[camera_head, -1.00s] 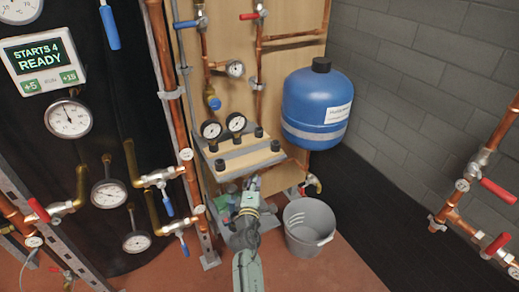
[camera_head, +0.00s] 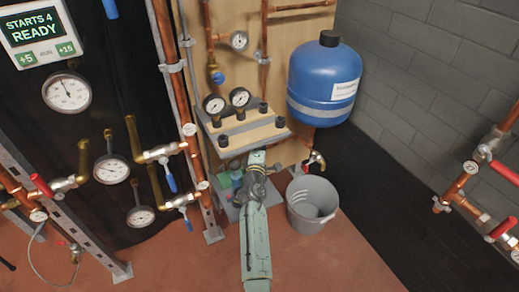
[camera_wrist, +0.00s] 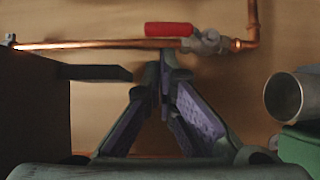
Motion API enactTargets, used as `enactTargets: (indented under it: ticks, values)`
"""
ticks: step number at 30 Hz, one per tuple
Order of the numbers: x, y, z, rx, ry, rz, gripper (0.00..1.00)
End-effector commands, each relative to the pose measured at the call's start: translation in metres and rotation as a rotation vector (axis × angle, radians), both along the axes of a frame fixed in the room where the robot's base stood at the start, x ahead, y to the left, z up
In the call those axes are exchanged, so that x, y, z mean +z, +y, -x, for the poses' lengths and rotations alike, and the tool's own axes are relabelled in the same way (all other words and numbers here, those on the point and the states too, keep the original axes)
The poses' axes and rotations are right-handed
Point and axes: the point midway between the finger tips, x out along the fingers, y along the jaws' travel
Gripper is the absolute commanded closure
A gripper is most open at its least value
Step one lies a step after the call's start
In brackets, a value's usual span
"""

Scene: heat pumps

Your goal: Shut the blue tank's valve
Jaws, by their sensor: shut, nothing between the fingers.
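The blue tank (camera_head: 322,90) with a black cap and white label is at upper right of centre in the head view, against the wooden panel. A small valve (camera_head: 316,158) sits below it; its handle is too small to read there. In the wrist view a red lever handle (camera_wrist: 168,29) lies level along a copper pipe, beside its metal valve body (camera_wrist: 206,41). It appears to be the tank's valve, but I cannot be sure. My gripper (camera_wrist: 163,83) is shut and empty, its fingertips just below the handle in the picture; contact is unclear. In the head view my arm hides the fingers.
A grey bucket (camera_head: 312,205) stands on the floor right of my arm. A shelf with two gauges (camera_head: 227,101) is above my arm. Copper pipes with red-handled valves (camera_head: 503,229) are at far right. A metal cylinder (camera_wrist: 283,96) is right of my fingers.

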Motion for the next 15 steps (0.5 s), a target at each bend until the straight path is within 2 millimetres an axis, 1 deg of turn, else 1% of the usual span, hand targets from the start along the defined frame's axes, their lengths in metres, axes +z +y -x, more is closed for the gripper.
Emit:
enactTargets:
  ticks: [1,6,10,15]
  values:
    - [0.000,0.000,-0.010,0.001,-0.002,0.001,1.00]
    - [-0.001,-0.001,-0.032,0.001,-0.001,0.000,1.00]
    - [0.000,-0.002,-0.040,0.001,0.000,0.000,1.00]
    - [0.000,-0.002,-0.041,0.001,0.001,0.000,1.00]
